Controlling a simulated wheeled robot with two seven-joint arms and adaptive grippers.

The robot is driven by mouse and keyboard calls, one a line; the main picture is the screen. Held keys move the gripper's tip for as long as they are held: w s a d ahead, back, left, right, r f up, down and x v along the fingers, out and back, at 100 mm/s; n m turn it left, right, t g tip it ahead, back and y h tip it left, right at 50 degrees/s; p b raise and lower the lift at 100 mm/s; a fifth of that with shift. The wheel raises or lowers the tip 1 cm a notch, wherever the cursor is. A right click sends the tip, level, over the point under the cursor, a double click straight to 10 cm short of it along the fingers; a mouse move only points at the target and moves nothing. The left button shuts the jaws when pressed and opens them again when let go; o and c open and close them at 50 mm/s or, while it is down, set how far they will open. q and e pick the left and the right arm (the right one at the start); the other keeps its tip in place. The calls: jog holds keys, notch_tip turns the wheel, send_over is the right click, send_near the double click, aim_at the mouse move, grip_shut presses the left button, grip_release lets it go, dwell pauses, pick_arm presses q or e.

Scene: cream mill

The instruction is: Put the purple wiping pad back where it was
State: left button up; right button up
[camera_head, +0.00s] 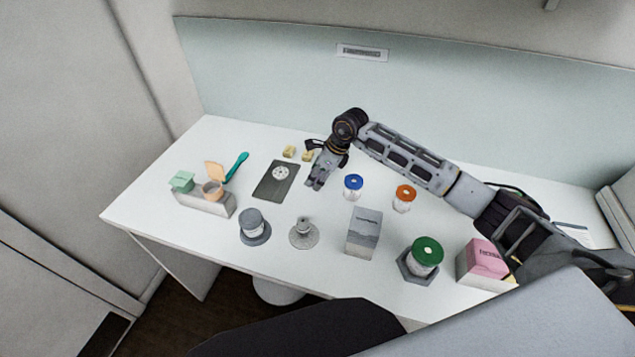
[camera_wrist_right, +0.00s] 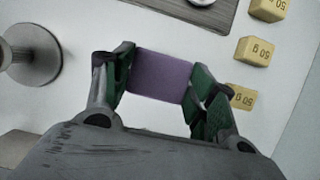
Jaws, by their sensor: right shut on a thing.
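The purple wiping pad (camera_wrist_right: 160,77) is gripped between the two green-lined fingers of my right gripper (camera_wrist_right: 158,85) in the right wrist view. In the head view my right gripper (camera_head: 316,182) points down over the white table, just right of the dark scale plate (camera_head: 276,180) and in front of the small yellow blocks. The pad cannot be made out clearly there. Whether the pad touches the table I cannot tell. My left gripper is out of view.
Yellow 50 g blocks (camera_wrist_right: 254,51) lie beside the pad. A blue-lidded jar (camera_head: 353,187), an orange-lidded jar (camera_head: 404,198), a grey box (camera_head: 364,232) and a round metal stand (camera_head: 303,234) are nearby. A holder (camera_head: 204,201) stands left. Bare table lies around the gripper.

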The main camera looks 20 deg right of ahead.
jog(key=shift+f+p, duration=0.4)
jog(key=shift+f, duration=1.5)
jog(key=shift+f, duration=0.15)
jog(key=o, duration=0.9)
jog(key=shift+r, duration=0.2)
jog(key=b+v, duration=0.2)
jog(key=v, duration=1)
jog(key=shift+b, duration=0.3)
